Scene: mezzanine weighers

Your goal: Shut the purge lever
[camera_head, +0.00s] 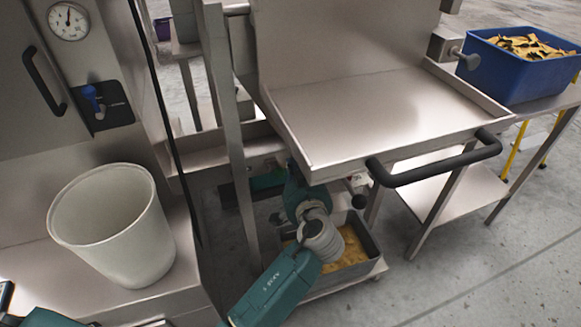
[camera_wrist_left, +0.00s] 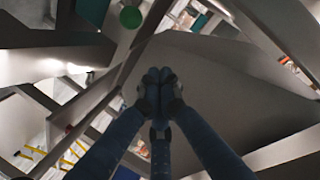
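A blue lever (camera_head: 91,97) sits on a dark plate on the steel cabinet at the left, below a round gauge; its handle points up. I cannot tell for sure that it is the purge lever. My left arm comes up from the bottom and passes beneath the steel tray, well to the right of this lever. In the head view its fingers are hidden. In the left wrist view my left gripper (camera_wrist_left: 157,79) has its dark fingertips together, with nothing visible between them. My right gripper is out of view.
The steel tray (camera_head: 375,107) with a black bar handle (camera_head: 435,160) overhangs my left arm. A low bin (camera_head: 371,249) with yellow contents stands below. A pale bucket (camera_head: 113,230) stands at left. A blue crate (camera_head: 521,75) stands at right. Floor is clear at lower right.

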